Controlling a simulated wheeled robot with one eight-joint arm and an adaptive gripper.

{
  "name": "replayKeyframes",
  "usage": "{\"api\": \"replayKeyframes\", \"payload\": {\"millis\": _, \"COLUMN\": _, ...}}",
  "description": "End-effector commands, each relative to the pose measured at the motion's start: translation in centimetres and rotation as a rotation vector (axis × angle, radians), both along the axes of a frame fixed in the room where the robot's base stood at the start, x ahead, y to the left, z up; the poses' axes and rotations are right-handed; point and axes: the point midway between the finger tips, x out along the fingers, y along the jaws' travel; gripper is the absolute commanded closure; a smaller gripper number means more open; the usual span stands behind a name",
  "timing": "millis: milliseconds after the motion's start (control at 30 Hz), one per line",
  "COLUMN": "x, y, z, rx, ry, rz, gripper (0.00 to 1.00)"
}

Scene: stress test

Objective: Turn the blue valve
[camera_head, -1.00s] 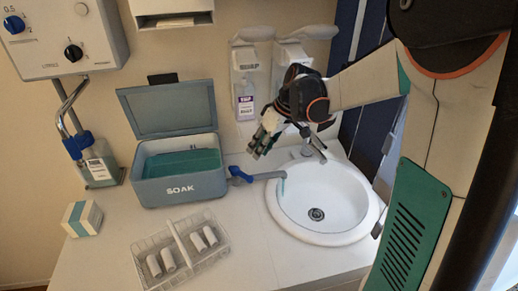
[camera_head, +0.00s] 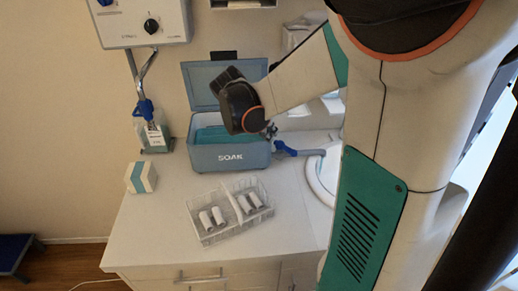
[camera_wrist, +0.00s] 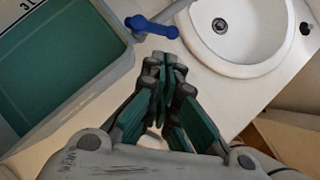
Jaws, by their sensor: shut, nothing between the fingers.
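A blue lever-handled valve (camera_head: 284,148) sits on a grey pipe between the SOAK box and the sink. In the wrist view the blue valve (camera_wrist: 152,27) lies just beyond my fingertips, apart from them in the picture. My gripper (camera_head: 270,131) is over the right front of the box, close to the valve; my wrist hides part of it. In the wrist view my gripper (camera_wrist: 164,62) is shut and empty, its green-padded fingers together. Another blue fitting (camera_head: 145,108) is on the pipe at left, above a labelled bottle.
The SOAK box (camera_head: 230,158) stands open with teal liquid inside. The white sink (camera_wrist: 238,35) is right of the valve. A wire rack (camera_head: 230,212) with several white rolls and a small carton (camera_head: 140,177) are on the counter. A control panel (camera_head: 145,20) hangs at upper left.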

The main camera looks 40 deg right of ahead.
Motion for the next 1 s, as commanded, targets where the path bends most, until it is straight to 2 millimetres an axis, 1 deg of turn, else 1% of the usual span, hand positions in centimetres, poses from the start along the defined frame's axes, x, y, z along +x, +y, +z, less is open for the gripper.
{"api": "replayKeyframes", "payload": {"millis": 167, "x": 0.2, "y": -1.2, "z": -2.0, "rx": 0.0, "ry": 0.002, "rz": -0.001, "gripper": 1.0}}
{"api": "replayKeyframes", "payload": {"millis": 500, "x": 0.7, "y": -4.9, "z": -7.6, "rx": 0.001, "ry": -0.001, "rz": -0.003, "gripper": 1.0}}
{"api": "replayKeyframes", "payload": {"millis": 633, "x": 0.9, "y": -6.1, "z": -9.4, "rx": 0.001, "ry": -0.002, "rz": -0.002, "gripper": 1.0}}
{"api": "replayKeyframes", "payload": {"millis": 800, "x": 1.0, "y": -7.1, "z": -10.9, "rx": 0.001, "ry": 0.0, "rz": -0.002, "gripper": 1.0}}
{"api": "replayKeyframes", "payload": {"millis": 1000, "x": 1.1, "y": -7.6, "z": -11.5, "rx": 0.002, "ry": -0.001, "rz": -0.002, "gripper": 1.0}}
